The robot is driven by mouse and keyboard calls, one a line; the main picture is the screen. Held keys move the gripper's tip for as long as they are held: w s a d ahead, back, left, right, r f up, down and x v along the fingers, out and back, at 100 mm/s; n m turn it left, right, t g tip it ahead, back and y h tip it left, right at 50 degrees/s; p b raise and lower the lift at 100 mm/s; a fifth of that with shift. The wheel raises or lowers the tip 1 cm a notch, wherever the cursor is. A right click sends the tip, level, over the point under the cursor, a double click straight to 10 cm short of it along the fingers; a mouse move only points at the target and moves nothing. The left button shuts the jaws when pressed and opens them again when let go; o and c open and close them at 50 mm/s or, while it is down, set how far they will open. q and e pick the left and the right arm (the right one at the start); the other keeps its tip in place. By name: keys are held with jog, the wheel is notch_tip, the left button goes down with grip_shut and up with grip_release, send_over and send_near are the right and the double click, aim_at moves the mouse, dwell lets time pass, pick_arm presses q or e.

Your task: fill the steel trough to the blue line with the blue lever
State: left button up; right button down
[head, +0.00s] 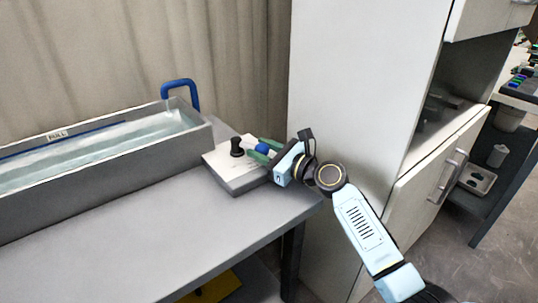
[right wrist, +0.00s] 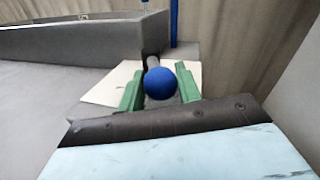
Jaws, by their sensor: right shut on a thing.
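The steel trough (head: 105,177) stands on the bench at the left and holds clear water (head: 110,142). The blue line (head: 80,130) runs along its inner back wall by a FULL label (head: 57,135); the water surface looks a little below it. A blue spout (head: 181,84) arches over the trough's right end, with a pale streak under its mouth. My right gripper (head: 266,151) is shut on the blue lever, its green fingers either side of the blue ball knob (right wrist: 160,83). The knob also shows in the head view (head: 261,149). My left gripper is out of view.
A second lever with a black knob (head: 237,147) stands on the same pale block (head: 236,172), left of the blue one. A tall white cabinet (head: 350,80) stands close to the right. The bench front (head: 150,222) is clear.

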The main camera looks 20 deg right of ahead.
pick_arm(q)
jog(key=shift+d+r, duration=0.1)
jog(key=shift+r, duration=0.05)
pick_arm(e)
jog(key=c, duration=1)
grip_release()
jog(key=shift+s, duration=0.1)
jog(key=shift+s+d, duration=0.2)
jog(key=shift+d, duration=0.05)
jog(key=p+v, duration=0.3)
jog(key=v, duration=0.9)
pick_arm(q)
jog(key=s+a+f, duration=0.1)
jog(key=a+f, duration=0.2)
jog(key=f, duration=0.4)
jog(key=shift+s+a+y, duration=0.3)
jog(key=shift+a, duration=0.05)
pick_arm(e)
jog(key=shift+s+d, duration=0.2)
jog(key=shift+s, duration=0.05)
